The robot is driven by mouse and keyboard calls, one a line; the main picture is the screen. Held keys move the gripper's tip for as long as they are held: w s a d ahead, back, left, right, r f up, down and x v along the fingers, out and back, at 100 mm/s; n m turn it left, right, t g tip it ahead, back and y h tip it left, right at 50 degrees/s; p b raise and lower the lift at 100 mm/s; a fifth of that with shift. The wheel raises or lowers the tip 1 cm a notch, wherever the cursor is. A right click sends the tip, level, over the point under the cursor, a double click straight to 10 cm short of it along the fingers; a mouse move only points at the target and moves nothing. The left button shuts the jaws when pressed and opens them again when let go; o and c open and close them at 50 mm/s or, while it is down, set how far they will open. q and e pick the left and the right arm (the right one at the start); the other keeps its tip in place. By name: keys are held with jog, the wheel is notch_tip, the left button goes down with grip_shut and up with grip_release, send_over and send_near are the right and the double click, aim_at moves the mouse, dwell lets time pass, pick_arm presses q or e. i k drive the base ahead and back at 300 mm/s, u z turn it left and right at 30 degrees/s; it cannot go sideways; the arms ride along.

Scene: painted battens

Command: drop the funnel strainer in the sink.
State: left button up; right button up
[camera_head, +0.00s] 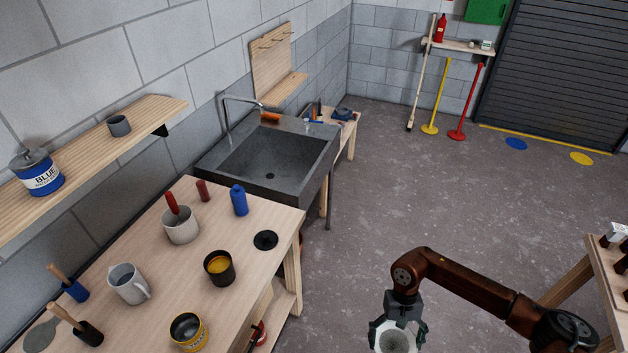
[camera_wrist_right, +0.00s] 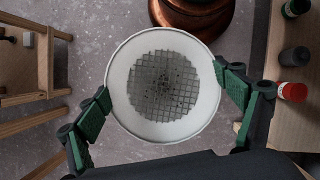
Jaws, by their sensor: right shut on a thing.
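The funnel strainer (camera_head: 394,339) is a white round funnel with a grey mesh. My right gripper (camera_head: 397,330) is shut on it and holds it up over the floor at the bottom of the head view. In the right wrist view the funnel strainer (camera_wrist_right: 160,110) sits between the green finger pads of my right gripper (camera_wrist_right: 165,108). The dark grey sink (camera_head: 268,166) stands against the wall beyond the workbench, up and to the left of the gripper, with an empty basin. My left gripper is not in view.
The workbench (camera_head: 190,270) on the left holds a white mug (camera_head: 128,284), a pot (camera_head: 180,225), open tins and a blue bottle (camera_head: 239,201). A tap (camera_head: 228,112) rises behind the sink. Open floor (camera_head: 400,200) lies right of the sink. Another wooden bench (camera_head: 603,262) stands at the right edge.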

aim_at(269, 179)
jog(key=z, duration=1.05)
jog(key=i, duration=2.75)
jog(key=u, duration=3.45)
